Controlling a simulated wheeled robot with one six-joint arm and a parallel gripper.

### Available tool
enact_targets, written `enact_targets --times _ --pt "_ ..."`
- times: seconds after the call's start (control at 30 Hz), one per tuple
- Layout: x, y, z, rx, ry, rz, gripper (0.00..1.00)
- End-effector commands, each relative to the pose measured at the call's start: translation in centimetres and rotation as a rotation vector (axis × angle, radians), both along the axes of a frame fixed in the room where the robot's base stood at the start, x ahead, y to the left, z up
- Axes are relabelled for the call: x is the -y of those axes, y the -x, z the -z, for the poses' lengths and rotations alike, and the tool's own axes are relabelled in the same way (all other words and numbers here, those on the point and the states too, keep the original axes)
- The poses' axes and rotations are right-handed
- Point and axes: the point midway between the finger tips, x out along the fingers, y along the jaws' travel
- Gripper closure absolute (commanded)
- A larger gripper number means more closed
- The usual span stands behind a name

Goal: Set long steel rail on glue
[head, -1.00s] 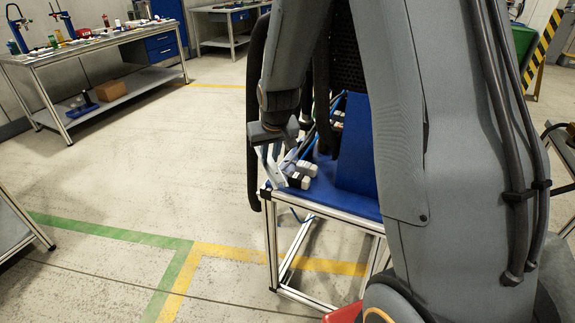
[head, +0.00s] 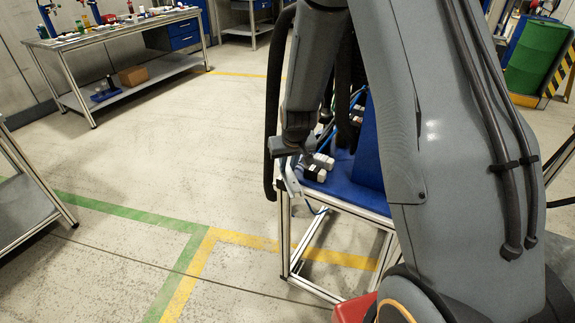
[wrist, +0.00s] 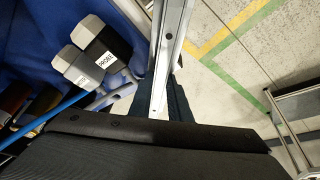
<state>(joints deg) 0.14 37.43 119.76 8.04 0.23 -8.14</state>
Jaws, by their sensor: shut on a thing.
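My gripper (head: 288,162) hangs from the arm at the left corner of the blue-topped table. In the wrist view my gripper (wrist: 160,105) has dark fingers shut on a long, bright grey metal strip, the long steel rail (wrist: 171,50). The rail runs up out of the top of that view, beside the table edge. In the head view the rail is hard to tell from the pale parts below the gripper. I cannot make out any glue in either view.
A workbench (head: 120,38) with bottles and tools stands at the back left. A green drum (head: 538,55) is at the back right. The floor between is clear.

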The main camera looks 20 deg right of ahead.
Motion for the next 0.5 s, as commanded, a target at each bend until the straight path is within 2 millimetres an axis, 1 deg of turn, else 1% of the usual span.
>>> enact_targets --times 0.03,0.07,0.1,0.17,0.5 --pt "0.0 -0.01 0.23 0.0 0.0 0.0 1.0" --pt "0.0 0.01 0.28 -0.001 0.0 0.0 0.81" --pt "-0.01 0.02 0.22 -0.001 0.0 0.0 0.75" --pt "-0.01 0.02 0.2 -0.001 0.0 0.0 0.65" --pt "-0.02 0.03 -0.01 0.0 0.0 -0.001 0.65"
